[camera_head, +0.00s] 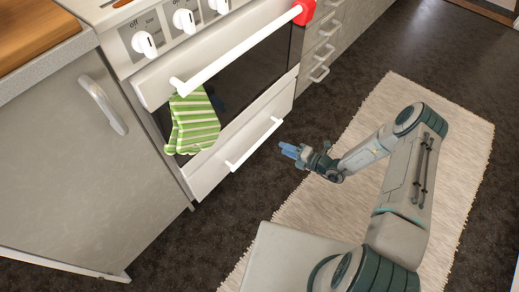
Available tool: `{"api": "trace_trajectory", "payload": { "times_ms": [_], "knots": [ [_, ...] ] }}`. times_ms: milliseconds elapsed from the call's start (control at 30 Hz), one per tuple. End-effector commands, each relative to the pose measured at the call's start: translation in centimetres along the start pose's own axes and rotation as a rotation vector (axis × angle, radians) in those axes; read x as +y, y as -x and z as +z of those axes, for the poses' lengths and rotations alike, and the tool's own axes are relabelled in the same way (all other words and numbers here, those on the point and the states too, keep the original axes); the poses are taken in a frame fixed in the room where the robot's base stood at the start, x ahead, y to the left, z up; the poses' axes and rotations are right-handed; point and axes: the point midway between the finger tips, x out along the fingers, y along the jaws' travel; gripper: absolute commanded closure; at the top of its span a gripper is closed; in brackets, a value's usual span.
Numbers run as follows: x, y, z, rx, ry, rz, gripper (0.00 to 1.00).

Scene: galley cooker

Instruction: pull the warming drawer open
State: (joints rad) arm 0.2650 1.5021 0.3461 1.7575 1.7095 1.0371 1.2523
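The warming drawer (211,176) is the white panel at the bottom of the cooker, below the dark oven door (247,80). It looks shut. Its long white bar handle (255,144) runs across its front. My gripper (290,150), with bluish fingers, is just right of the handle's right end and appears apart from it. The fingers are small in this view, and I cannot tell whether they are open or shut.
Grey cabinets (70,165) flank the cooker. A beige rug (440,150) covers the floor under my arm.

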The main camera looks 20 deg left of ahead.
Motion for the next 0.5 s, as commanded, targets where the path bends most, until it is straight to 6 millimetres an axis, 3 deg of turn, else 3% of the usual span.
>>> {"api": "trace_trajectory", "payload": {
  "times_ms": [33,133,367,500],
  "knots": [
    [-2.2,-0.5,-0.6,-0.027,-0.059,0.000,0.63],
    [-4.1,-0.9,-0.9,-0.067,-0.136,-0.001,0.63],
    [-5.1,-2.2,-1.1,-0.090,-0.184,-0.001,0.63],
    [-5.3,-4.6,-1.0,-0.087,-0.181,-0.002,0.63]
  ]
}}
